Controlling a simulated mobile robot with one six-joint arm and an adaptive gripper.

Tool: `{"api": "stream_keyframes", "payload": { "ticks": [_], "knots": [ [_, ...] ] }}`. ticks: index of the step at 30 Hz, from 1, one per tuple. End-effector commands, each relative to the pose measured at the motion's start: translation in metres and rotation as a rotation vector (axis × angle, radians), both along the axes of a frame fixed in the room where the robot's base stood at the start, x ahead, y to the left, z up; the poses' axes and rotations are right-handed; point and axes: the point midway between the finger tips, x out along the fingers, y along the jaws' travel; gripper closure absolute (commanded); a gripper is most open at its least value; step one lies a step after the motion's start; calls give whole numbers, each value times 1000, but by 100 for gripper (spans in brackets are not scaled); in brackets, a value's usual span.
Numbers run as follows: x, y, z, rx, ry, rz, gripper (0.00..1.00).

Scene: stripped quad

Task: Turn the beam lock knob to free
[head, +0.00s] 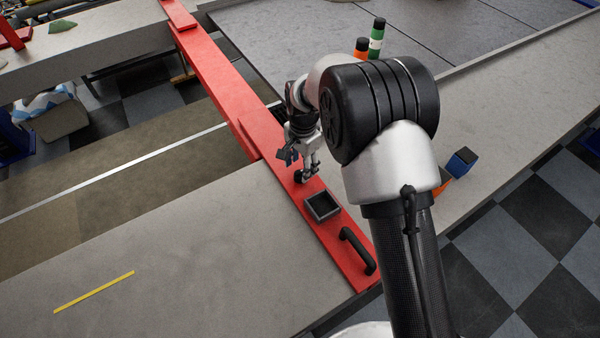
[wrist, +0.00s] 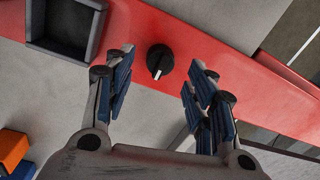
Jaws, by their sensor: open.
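A round black knob (wrist: 160,61) with a white pointer line sits on the red beam (head: 215,85). In the wrist view the line points down and slightly left. In the head view the knob (head: 299,176) is a small dark spot by my fingertips. My gripper (head: 308,167) is open above the beam. In the wrist view its blue-padded fingers (wrist: 162,60) stand left and right of the knob, with clear gaps on both sides. I cannot tell how far above the knob the tips are. No lock markings are readable.
A shallow dark square tray (head: 322,206) and a black handle (head: 357,250) are on the beam near the knob. Blue (head: 461,162) and orange (head: 442,182) blocks are on the right-hand grey surface. Green (head: 376,38) and orange-and-black cylinders stand behind my arm.

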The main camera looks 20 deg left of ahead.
Motion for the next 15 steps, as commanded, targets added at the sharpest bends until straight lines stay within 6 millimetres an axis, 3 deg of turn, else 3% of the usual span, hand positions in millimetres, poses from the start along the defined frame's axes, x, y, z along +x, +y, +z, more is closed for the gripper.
{"api": "stream_keyframes", "payload": {
  "ticks": [6,15],
  "knots": [
    [1,2,-30,1,0,0,49],
    [1,2,-37,0,-1,0,49]
  ]
}}
